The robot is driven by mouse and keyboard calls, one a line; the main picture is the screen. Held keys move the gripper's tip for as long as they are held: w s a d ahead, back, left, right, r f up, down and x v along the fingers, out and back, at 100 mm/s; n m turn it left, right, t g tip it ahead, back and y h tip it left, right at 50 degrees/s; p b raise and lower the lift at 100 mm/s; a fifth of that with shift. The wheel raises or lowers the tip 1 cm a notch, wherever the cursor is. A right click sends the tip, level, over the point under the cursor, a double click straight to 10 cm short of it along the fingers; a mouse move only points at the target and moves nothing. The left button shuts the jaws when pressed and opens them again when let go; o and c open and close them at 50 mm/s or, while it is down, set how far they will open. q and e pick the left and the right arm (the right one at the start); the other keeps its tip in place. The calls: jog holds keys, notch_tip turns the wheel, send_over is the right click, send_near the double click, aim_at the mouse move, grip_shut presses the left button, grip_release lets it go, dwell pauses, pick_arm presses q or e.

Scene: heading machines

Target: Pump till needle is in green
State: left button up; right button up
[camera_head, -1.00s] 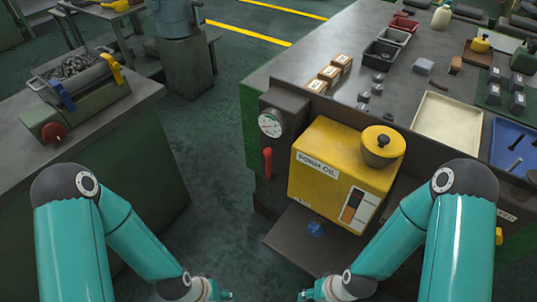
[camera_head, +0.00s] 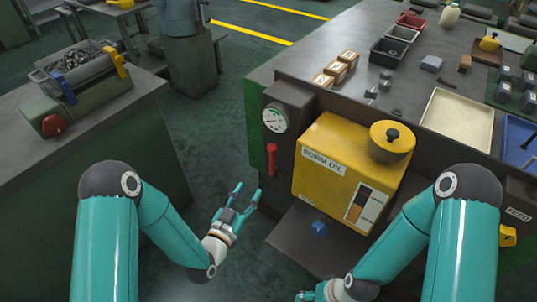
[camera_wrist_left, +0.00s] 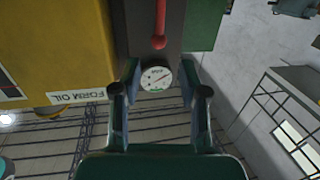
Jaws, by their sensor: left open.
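The round white gauge (camera_head: 274,118) is on a dark panel beside the yellow FORM OIL box (camera_head: 345,165). It also shows in the left wrist view (camera_wrist_left: 157,78), with a small green mark by its rim; I cannot tell exactly where the needle points. The red pump lever (camera_head: 271,160) hangs below the gauge and shows in the left wrist view (camera_wrist_left: 159,30). My left gripper (camera_head: 248,191) is open and empty, left of and below the lever, apart from it. My right gripper (camera_head: 307,296) is at the bottom edge, mostly cut off.
A yellow round-lidded pot (camera_head: 391,142) tops the box. A blue knob (camera_head: 319,227) is at the dark tray (camera_head: 300,245) below it. The bench top (camera_head: 345,70) holds cartons and bins. Another bench (camera_head: 110,110) is left. Free floor lies between the benches.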

aim_at(271, 155)
pick_arm(q)
jog(key=p+x, duration=0.1)
jog(key=x, duration=0.4)
jog(key=p+x, duration=0.1)
jog(key=x, duration=0.5)
jog(key=p+x, duration=0.1)
jog(key=x, duration=0.4)
jog(key=shift+w+d+r, duration=0.1)
jog(key=shift+w+r, duration=0.15)
jog(key=shift+w, duration=0.1)
